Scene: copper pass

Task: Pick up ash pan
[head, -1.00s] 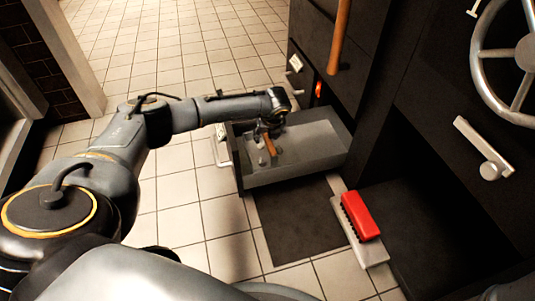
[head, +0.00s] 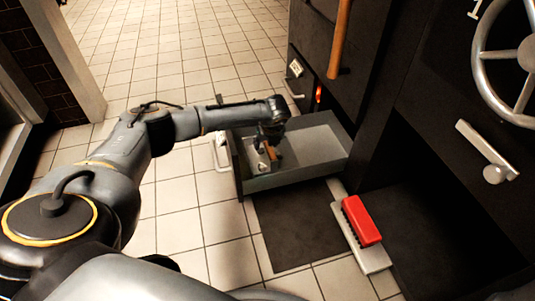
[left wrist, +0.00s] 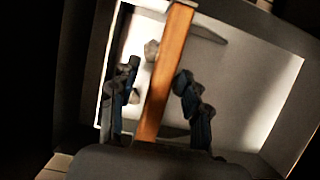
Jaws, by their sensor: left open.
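The ash pan shows as a wooden handle (head: 273,154) and some pale metal inside the pulled-out grey drawer (head: 290,180). In the left wrist view the handle (left wrist: 165,75) runs up the middle, and the pale pan's outline is hard to tell from the drawer floor. My left gripper (head: 266,148) is down in the drawer at its left end, over the handle. In the left wrist view my left gripper (left wrist: 158,100) is open, one finger on each side of the handle, with gaps showing. My right gripper is not in view.
The drawer's walls stand around the gripper, and its front has a pale handle (head: 221,152). A red brush (head: 361,220) lies on a light strip beside a dark floor mat (head: 297,225). The black oven with a handwheel (head: 520,55) stands at right. Tiled floor is clear at left.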

